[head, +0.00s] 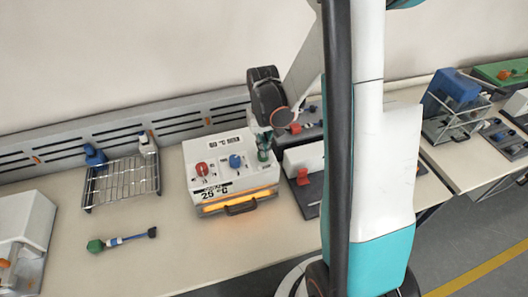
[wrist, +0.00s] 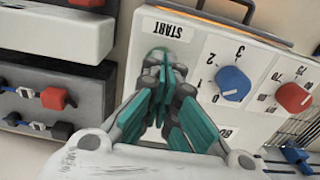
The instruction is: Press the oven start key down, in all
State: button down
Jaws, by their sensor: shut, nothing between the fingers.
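The oven (head: 222,185) is a white box on the bench, with a red knob (head: 202,169), a blue knob (head: 235,161) and a glowing orange front slot. In the wrist view its panel (wrist: 205,40) appears upside down, with the START label (wrist: 169,30) beside the fingertips. My gripper (head: 264,150) is shut and empty, its teal fingers pointing down at the panel's right part. In the wrist view my gripper (wrist: 160,62) covers most of the green start key (wrist: 150,54); only a pale green rim shows. Whether the key is pressed down cannot be told.
A wire rack (head: 122,180) with blue and white bottles stands left of the oven. A green-and-blue tool (head: 122,240) lies on the bench in front. A dark-based device with a red part (head: 303,177) stands close on the right.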

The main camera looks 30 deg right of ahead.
jog(key=shift+r, duration=0.1)
jog(key=shift+r+p, duration=1.85)
jog(key=shift+r, duration=0.9)
